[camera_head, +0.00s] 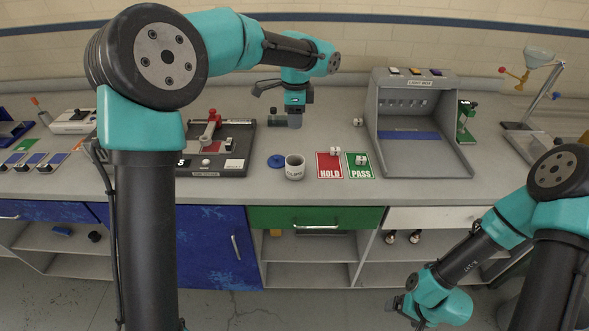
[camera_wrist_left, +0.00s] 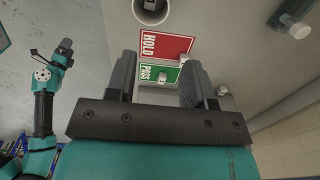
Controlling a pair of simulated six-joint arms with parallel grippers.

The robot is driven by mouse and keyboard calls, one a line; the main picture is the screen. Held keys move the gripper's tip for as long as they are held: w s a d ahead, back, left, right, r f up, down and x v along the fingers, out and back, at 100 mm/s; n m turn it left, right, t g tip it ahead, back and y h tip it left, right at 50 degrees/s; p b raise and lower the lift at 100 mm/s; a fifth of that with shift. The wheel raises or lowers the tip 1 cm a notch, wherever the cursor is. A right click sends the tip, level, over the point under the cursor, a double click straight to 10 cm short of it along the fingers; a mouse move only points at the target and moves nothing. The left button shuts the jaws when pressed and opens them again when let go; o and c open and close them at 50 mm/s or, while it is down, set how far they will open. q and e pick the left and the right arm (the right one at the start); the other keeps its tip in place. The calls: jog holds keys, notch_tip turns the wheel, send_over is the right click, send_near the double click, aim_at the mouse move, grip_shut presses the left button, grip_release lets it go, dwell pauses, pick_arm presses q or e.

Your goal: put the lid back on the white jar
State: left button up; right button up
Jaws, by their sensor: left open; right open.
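The white jar (camera_head: 295,172) stands upright and uncovered on the grey bench, dark lettering on its side. A round blue disc, which looks like its lid (camera_head: 276,161), lies flat on the bench just left of the jar. My left gripper (camera_head: 295,122) hangs open and empty above the bench, behind the jar in the head view. In the left wrist view the jar (camera_wrist_left: 150,12) is cut by the top edge, beyond the open fingers (camera_wrist_left: 157,82); the lid is out of that view. My right gripper (camera_head: 396,305) is low at the lower right, away from the bench top.
Right of the jar lie a red HOLD card (camera_head: 329,165) and a green PASS card (camera_head: 360,172), with small white cubes nearby. A grey light box (camera_head: 420,125) stands further right. A dark tray fixture (camera_head: 230,165) stands left of the lid.

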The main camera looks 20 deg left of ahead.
pick_arm(q)
jog(key=shift+o, duration=0.3)
jog(key=o, duration=0.9)
jog(key=shift+a, duration=0.1)
jog(key=w+a, duration=0.1)
jog(key=a, duration=0.1)
jog(key=a+f, duration=0.1)
jog(key=a, duration=0.1)
jog(key=w+a, duration=0.1)
jog(key=a, duration=0.2)
jog(key=shift+w+f, duration=0.2)
jog(key=shift+w, duration=0.1)
send_over(277, 156)
notch_tip(277, 156, down, 12)
jog(key=shift+f, duration=0.1)
